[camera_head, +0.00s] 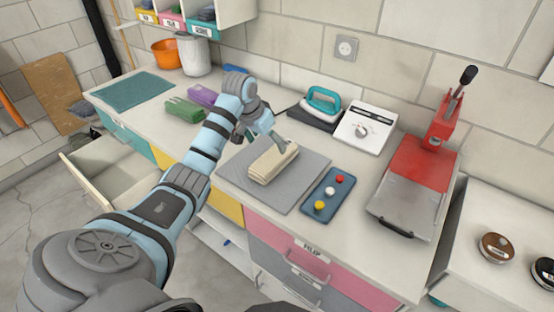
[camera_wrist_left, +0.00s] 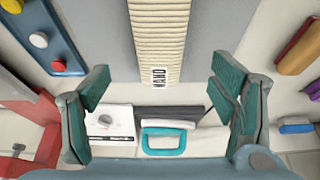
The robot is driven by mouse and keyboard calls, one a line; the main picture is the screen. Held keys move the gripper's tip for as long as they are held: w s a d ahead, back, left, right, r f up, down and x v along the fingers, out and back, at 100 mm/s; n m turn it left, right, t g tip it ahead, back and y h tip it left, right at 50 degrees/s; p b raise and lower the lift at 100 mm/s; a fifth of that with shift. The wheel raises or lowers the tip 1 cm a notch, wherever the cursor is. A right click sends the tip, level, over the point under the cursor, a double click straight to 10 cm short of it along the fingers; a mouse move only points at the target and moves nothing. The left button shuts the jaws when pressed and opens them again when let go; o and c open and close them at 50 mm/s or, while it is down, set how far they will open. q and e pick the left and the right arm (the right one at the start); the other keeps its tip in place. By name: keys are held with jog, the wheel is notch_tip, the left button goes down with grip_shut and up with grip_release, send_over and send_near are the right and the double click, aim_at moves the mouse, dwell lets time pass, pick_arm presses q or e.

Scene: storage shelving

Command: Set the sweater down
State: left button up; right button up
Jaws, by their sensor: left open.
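A folded cream sweater (camera_head: 273,162) lies on a flat grey mat (camera_head: 304,187) on the counter. In the left wrist view the sweater (camera_wrist_left: 158,35) is ribbed, with a small dark-lettered label at its end. My left gripper (camera_head: 262,133) is just behind the far end of the sweater. In the left wrist view its two teal fingers (camera_wrist_left: 163,92) are wide apart, with nothing between them but the label end in the gap's view; whether they clear the sweater in height is hard to tell. My right gripper is not in view.
A blue tray (camera_head: 327,196) with coloured buttons lies right of the mat. A red press (camera_head: 417,177) stands farther right. A teal-handled iron (camera_head: 322,100) and white dial box (camera_head: 364,130) stand behind. Green (camera_head: 184,109) and purple folded cloths lie left. A drawer (camera_head: 110,178) stands open.

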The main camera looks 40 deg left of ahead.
aim_at(274, 156)
pick_arm(q)
jog(key=b+x, duration=0.1)
jog(key=x, duration=0.7)
jog(key=shift+f, duration=0.3)
jog(key=shift+r, duration=0.1)
